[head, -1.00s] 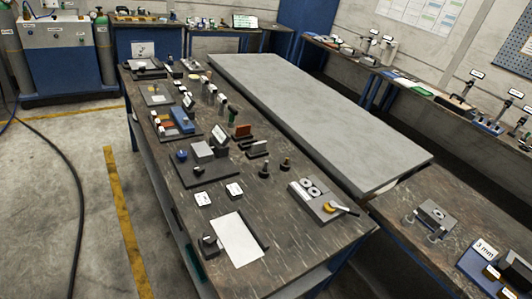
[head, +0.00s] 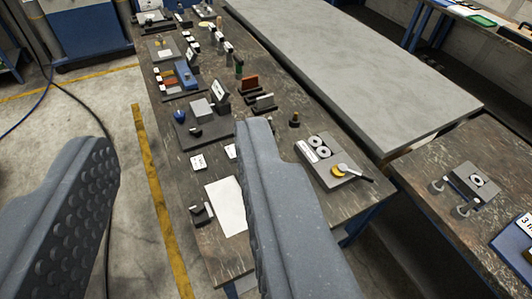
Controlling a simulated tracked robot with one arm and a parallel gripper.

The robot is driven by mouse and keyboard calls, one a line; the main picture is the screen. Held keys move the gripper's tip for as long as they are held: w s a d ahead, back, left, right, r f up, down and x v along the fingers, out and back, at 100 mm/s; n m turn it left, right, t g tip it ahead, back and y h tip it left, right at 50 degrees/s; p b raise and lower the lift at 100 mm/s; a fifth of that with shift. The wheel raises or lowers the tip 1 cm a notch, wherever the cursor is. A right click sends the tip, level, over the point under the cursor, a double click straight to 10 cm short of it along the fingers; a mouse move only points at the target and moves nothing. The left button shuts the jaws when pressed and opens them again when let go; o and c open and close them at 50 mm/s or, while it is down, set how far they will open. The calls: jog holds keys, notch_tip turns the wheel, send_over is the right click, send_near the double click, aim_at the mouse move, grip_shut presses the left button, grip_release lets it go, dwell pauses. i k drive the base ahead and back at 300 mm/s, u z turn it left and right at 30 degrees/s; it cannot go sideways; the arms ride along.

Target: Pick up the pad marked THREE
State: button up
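Two small white square pads lie on the dark workbench (head: 222,267). The left pad (head: 198,162) is in full view, and the right pad (head: 231,151) is partly covered by my right finger. Their marks are too small to read, so I cannot tell which one says THREE. My gripper (head: 178,140) is open, with one grey finger at the left and one across the middle right. Nothing shows between the fingers, and they look well above the bench.
A white sheet (head: 224,199) lies in front of the pads, beside a small dark block (head: 198,216). A grey board with rings (head: 325,178) is at the right. A dark plate with blocks (head: 187,140) is behind. A large grey slab (head: 370,70) stands beyond.

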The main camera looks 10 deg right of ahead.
aim_at(229, 151)
jog(key=z, duration=0.15)
jog(key=i, duration=1)
jog(key=u, duration=0.05)
